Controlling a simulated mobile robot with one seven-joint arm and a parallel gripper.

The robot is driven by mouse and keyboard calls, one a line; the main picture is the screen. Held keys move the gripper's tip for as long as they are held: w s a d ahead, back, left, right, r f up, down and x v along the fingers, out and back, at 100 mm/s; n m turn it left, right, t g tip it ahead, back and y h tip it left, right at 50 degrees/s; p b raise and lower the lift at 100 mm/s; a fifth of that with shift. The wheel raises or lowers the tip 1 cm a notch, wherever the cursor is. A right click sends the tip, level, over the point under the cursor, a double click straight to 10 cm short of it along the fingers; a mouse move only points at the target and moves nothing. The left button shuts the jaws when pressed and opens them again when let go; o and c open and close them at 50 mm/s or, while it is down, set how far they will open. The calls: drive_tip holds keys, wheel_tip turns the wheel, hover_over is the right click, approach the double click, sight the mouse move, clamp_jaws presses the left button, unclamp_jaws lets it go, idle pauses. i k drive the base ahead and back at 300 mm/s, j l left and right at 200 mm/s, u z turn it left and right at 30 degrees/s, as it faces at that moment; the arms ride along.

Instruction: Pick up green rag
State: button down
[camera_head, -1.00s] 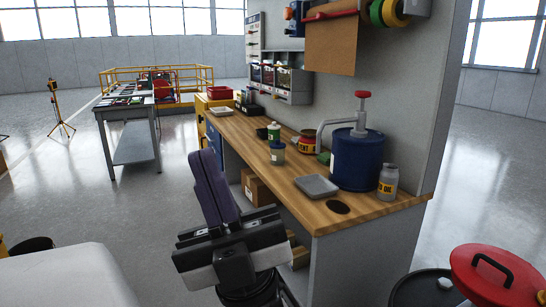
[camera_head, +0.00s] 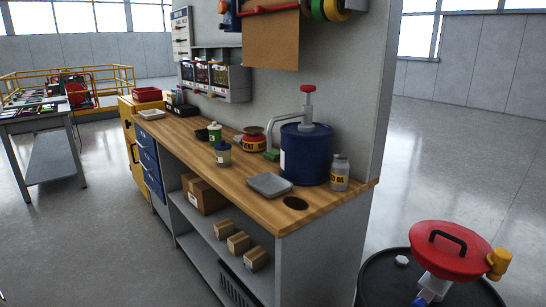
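A small green item (camera_head: 272,155) lies on the wooden workbench top (camera_head: 185,133), between the red and yellow tin and the blue pump drum. It may be the green rag, but it is too small to tell, and the drum's spout comes down close to it. A darker green patch (camera_head: 202,134) shows behind the green and white cup; I cannot tell what it is. My gripper is out of view.
A blue pump drum (camera_head: 305,155), grey tray (camera_head: 269,184), grey bottle (camera_head: 339,172), tin (camera_head: 254,140) and green and white cup (camera_head: 215,133) stand on the bench. A red-lidded black drum (camera_head: 385,285) stands at front right.

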sight(274, 156)
drive_tip(key=i+j, duration=0.4)
drive_tip(key=j, duration=0.25)
drive_tip(key=i+j+z, duration=0.1)
drive_tip(key=j, duration=0.2)
drive_tip(key=i+j+z, duration=0.1)
drive_tip(key=i+j, duration=0.5)
drive_tip(key=i, duration=0.15)
drive_tip(key=i+l, duration=0.1)
drive_tip(key=i, duration=0.55)
